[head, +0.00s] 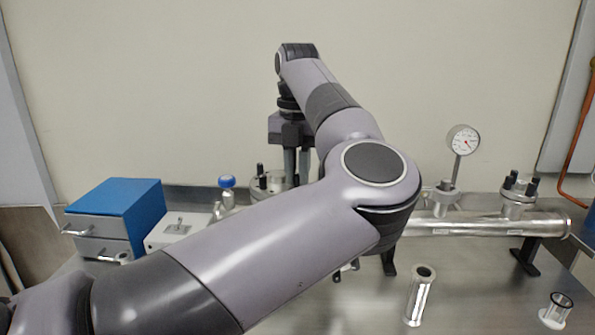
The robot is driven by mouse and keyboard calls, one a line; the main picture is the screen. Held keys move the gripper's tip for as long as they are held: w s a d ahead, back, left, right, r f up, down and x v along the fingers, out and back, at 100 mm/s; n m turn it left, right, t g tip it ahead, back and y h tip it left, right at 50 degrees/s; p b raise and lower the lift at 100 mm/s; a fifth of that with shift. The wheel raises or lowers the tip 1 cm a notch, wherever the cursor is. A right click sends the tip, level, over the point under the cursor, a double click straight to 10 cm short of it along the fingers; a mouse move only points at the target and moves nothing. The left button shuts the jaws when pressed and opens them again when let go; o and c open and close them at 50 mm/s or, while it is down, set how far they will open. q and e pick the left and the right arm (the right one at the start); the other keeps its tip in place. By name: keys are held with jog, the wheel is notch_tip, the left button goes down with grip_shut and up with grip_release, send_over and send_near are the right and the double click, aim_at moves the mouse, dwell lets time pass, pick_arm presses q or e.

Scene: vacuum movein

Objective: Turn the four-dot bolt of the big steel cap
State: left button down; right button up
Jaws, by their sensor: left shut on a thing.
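A steel cap (262,184) with upright bolts stands at the back, partly hidden behind my arm. My left gripper (298,180) points straight down over the right part of this cap. Its two fingers are close together and shut on a bolt; the bolt itself and the fingertips' contact are hard to see behind my arm. No dot marks can be made out on the bolts. My right gripper is not in view.
A steel tube with a second bolted flange (518,194) and a dial gauge (463,140) lies at right. A blue-topped drawer box (115,208) and a blue-knobbed valve (227,183) stand at left. A steel cylinder (419,297) and a small cup (555,311) stand in front.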

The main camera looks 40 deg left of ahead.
pick_arm(q)
jog(key=c, duration=1.4)
grip_release()
jog(key=shift+r, duration=0.15)
jog(key=shift+r+p, duration=0.35)
jog(key=shift+r, duration=3.1)
